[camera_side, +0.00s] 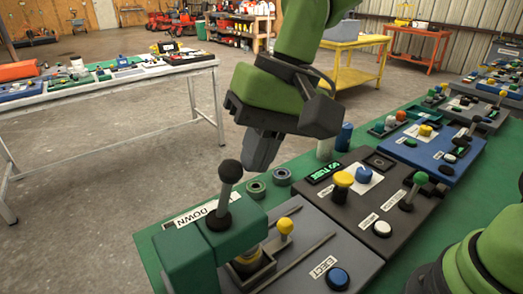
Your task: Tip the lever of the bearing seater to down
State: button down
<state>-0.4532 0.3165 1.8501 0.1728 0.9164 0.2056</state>
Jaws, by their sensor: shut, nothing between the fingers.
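The bearing seater (174,255) is a green press head over a grey base plate at the front of the bench. Its lever (223,196) has a dark round knob and a grey shaft rising from a black boot on top of the head. The lever leans slightly to the right of upright. A white label reading DOWN (195,213) lies beside the lever's foot. My gripper (257,160) is shut and empty, pointing down just right of the knob. In this view the two look close; I cannot tell whether they touch.
A yellow knob (285,226) and a blue button (338,278) sit on the seater's plate. Two ring-shaped parts (256,189) lie behind it. A dark panel (375,215) with knobs and a green-knobbed lever (414,187) stands to the right. Another bench (140,80) is at back left.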

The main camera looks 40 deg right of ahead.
aim_at(227, 167)
jog(key=shift+a, duration=0.1)
jog(key=shift+a+r+h, duration=0.25)
jog(key=shift+a+h, duration=0.2)
jog(key=shift+h, duration=0.1)
jog(key=shift+a+r+h, duration=0.2)
jog(key=shift+a+h, duration=0.25)
jog(key=shift+h, duration=0.1)
jog(key=shift+a+r+h, duration=0.25)
jog(key=shift+a+h, duration=0.75)
jog(key=shift+h, duration=0.2)
jog(key=shift+a+r, duration=0.1)
jog(key=shift+a, duration=1.25)
jog(key=shift+r, duration=0.8)
